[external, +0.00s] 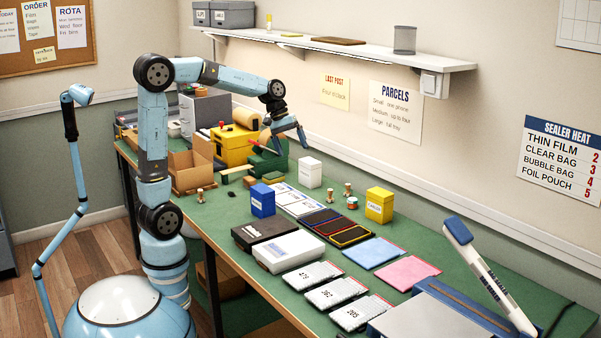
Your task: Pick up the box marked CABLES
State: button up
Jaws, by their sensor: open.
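Three small upright boxes stand on the green bench, each with a label too small to read for certain: a blue box (262,201), a white box (310,172) and a yellow box (379,205). The yellow box's label may read CABLES, but I cannot be sure. My gripper (291,146) is open and empty, pointing down above the bench's far part. It is up and left of the white box in the picture, apart from all three boxes.
Dark phone trays (336,227), a white carton (289,251), a dark carton (264,232), numbered bags (336,291) and blue and pink sheets (408,272) lie around the boxes. A sealer (440,305) stands at the near right. A shelf (330,47) runs along the wall.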

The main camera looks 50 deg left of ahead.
jog(key=w+d+f+n+g+h, duration=0.1)
jog(key=w+d+f+n+h, duration=0.2)
jog(key=w, duration=0.6)
jog(key=w+d+f+n+g+h, duration=0.1)
jog(key=w+f+n, duration=0.1)
jog(key=w+f, duration=0.45)
jog(key=n+h, duration=0.5)
jog(key=n, duration=0.1)
send_near(389, 205)
jog(key=shift+t+h, duration=0.3)
jog(key=shift+t, duration=0.1)
jog(key=x, duration=0.5)
jog(key=shift+s+a+f, duration=0.15)
jog(key=shift+s+f, duration=0.2)
jog(key=shift+f, duration=0.1)
jog(key=shift+c, duration=0.3)
jog(key=c, duration=1)
jog(key=shift+c, duration=0.7)
jog(key=shift+r, duration=0.15)
